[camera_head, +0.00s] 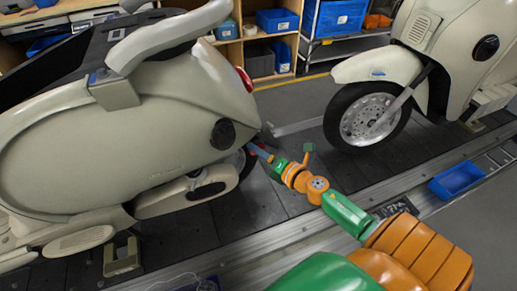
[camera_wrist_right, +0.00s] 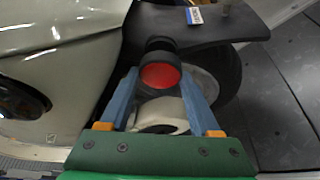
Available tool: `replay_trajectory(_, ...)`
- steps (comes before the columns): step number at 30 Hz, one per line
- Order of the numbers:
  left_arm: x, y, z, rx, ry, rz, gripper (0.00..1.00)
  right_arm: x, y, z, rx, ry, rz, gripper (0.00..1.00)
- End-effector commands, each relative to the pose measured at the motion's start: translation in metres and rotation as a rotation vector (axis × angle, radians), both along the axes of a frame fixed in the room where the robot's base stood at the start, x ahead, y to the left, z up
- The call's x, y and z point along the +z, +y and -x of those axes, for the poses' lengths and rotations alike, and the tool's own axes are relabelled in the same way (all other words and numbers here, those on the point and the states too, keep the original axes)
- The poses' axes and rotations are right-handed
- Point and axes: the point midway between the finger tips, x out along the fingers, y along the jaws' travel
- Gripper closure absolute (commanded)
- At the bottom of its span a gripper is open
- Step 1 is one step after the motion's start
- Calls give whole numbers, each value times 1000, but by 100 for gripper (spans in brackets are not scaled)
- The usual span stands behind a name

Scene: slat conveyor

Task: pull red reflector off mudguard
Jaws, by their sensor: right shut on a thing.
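The red reflector (camera_wrist_right: 160,75) is a round red disc in a black housing, seen face-on in the right wrist view. The black mudguard (camera_wrist_right: 225,27) of the cream scooter spreads behind and above it, with a small blue-and-white label. My right gripper (camera_wrist_right: 159,78) has its blue fingers on either side of the reflector, shut on it. Whether the housing still touches the mudguard cannot be told. In the head view my right gripper (camera_head: 262,153) reaches the rear of the left scooter (camera_head: 120,130); the reflector is too small to make out there. My left gripper is not in view.
A second cream scooter (camera_head: 450,40) stands at the right, its front wheel (camera_head: 370,117) on the dark slat conveyor (camera_head: 245,215). A blue bin (camera_head: 457,180) sits beside the conveyor rail. Shelves with blue boxes (camera_head: 277,20) stand behind. Open floor lies between the conveyor and shelves.

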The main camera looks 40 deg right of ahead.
Motion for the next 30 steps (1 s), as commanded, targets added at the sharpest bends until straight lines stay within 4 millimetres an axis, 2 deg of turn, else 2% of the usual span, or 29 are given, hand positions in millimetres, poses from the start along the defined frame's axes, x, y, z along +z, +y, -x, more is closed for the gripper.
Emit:
replay_trajectory(11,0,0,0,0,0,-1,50,0,1,3,0,0,0,100)
replay_trajectory(30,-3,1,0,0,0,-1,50,-2,18,71,0,1,-3,100)
